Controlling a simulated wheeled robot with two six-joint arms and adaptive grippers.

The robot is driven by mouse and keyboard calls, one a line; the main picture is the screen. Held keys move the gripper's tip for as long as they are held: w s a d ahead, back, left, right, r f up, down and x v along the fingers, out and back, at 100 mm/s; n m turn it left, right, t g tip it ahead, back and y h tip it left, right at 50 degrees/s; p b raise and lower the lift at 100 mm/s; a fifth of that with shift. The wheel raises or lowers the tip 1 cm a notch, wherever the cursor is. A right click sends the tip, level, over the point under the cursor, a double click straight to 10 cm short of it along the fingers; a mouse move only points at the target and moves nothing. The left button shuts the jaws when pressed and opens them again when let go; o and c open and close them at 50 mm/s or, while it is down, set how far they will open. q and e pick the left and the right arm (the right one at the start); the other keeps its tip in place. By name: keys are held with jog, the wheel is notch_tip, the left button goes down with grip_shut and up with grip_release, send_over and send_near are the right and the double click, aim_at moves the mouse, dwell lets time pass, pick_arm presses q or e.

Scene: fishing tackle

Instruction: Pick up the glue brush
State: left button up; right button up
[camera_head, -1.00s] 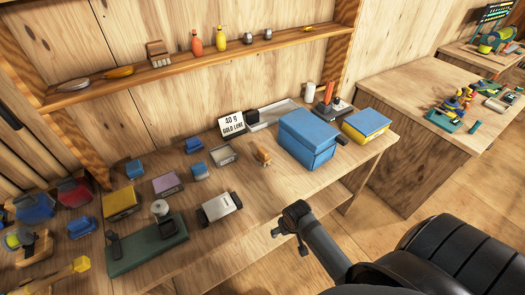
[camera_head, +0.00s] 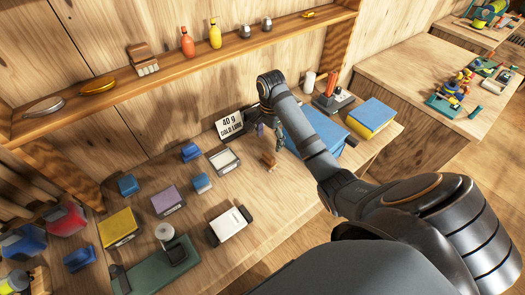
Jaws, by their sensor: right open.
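My right arm reaches across the bench from the lower right. Its right gripper (camera_head: 264,127) points down over the back of the bench, right beside the sign marked "40 g GOLD LURE" (camera_head: 230,124). It is open, and a small purple piece shows by its fingers; I cannot tell what it is. I cannot pick out the glue brush for certain. A small wooden item (camera_head: 269,160) stands on the bench just in front of the gripper, apart from it. My left gripper is not in view.
The blue box (camera_head: 330,133) and a blue-and-yellow box (camera_head: 371,118) stand to the right. A black stand with a red handle (camera_head: 332,92) is behind. Several small boxes and a green base (camera_head: 166,264) fill the left. A shelf (camera_head: 190,60) runs above.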

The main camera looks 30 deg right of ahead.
aim_at(269, 156)
jog(key=f+b, duration=0.2)
jog(key=s+f+b, duration=0.1)
jog(key=f+b, duration=0.1)
jog(key=b, duration=0.1)
jog(key=shift+s+f, duration=0.1)
jog(key=shift+f, duration=0.3)
jog(key=shift+w+f+b, duration=0.2)
jog(key=shift+f+b, duration=0.1)
jog(key=shift+w+r, duration=0.1)
jog(key=shift+a+f+b, duration=0.1)
jog(key=shift+f+b, duration=0.6)
notch_tip(269, 156, down, 4)
jog(key=b, duration=0.3)
jog(key=shift+a, duration=0.15)
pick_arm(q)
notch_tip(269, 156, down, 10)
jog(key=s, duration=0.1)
pick_arm(e)
jog(key=shift+w+r, duration=0.15)
jog(key=shift+r, duration=0.05)
jog(key=shift+c, duration=0.5)
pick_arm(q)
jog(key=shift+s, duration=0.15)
pick_arm(e)
jog(key=c, duration=1.2)
